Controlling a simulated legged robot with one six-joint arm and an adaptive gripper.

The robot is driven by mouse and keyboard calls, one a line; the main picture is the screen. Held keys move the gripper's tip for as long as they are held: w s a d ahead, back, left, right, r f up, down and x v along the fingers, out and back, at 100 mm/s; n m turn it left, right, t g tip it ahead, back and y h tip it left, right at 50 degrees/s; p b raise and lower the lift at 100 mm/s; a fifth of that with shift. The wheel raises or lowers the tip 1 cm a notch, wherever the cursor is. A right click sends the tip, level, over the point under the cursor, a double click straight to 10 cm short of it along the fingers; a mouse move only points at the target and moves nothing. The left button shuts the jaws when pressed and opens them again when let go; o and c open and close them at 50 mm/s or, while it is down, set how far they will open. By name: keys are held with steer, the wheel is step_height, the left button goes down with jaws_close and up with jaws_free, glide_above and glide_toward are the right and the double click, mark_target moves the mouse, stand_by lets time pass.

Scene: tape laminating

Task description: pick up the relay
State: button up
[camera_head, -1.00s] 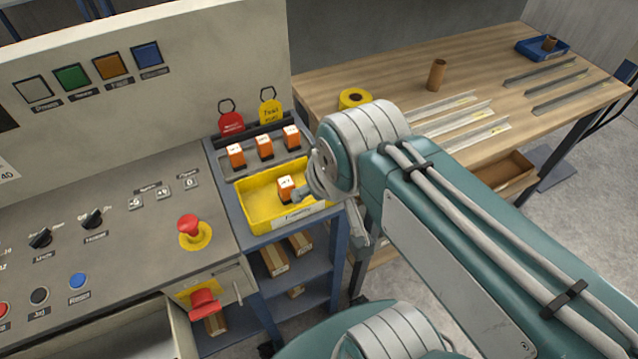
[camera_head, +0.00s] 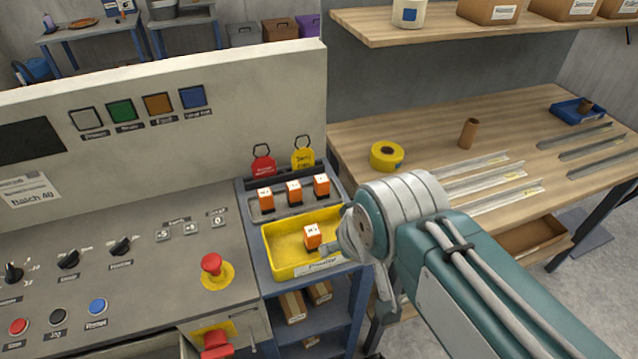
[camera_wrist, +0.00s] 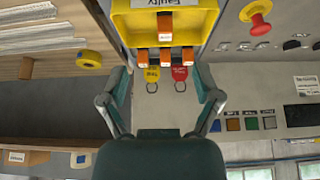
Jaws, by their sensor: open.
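One orange relay with a white top (camera_head: 312,235) sits in the yellow tray (camera_head: 284,270), near its right side. Three similar relays (camera_head: 265,200) (camera_head: 293,192) (camera_head: 321,186) stand in a row in the dark rack behind the tray. The wrist view, upside down, shows the tray relay (camera_wrist: 164,24) inside the tray labelled "Faulty" (camera_wrist: 205,18), and the row of relays (camera_wrist: 165,55). My gripper (camera_wrist: 162,78) is open and empty, its two fingers wide apart. In the head view my wrist is just right of the tray and largely hides the gripper.
A control panel with a red emergency button (camera_head: 212,265) lies left of the tray. Red (camera_head: 263,166) and yellow (camera_head: 303,158) tags stand behind the relay row. A wooden bench (camera_head: 420,135) with yellow tape (camera_head: 387,155) and metal strips is at right.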

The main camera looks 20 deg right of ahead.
stand_by(0.4)
steer(key=shift+o, duration=0.5)
steer(key=g, duration=0.6)
glide_above(321, 178)
step_height(321, 178, down, 4)
steer(key=r, duration=0.1)
steer(key=shift+w+d+f, duration=0.2)
steer(key=shift+d+f, duration=0.1)
steer(key=shift+f, duration=0.4)
step_height(321, 178, down, 5)
steer(key=shift+f, duration=0.1)
steer(key=f, duration=0.5)
steer(key=shift+s+a+f, duration=0.1)
steer(key=shift+s+a, duration=0.1)
steer(key=shift+a, duration=0.1)
jaws_close()
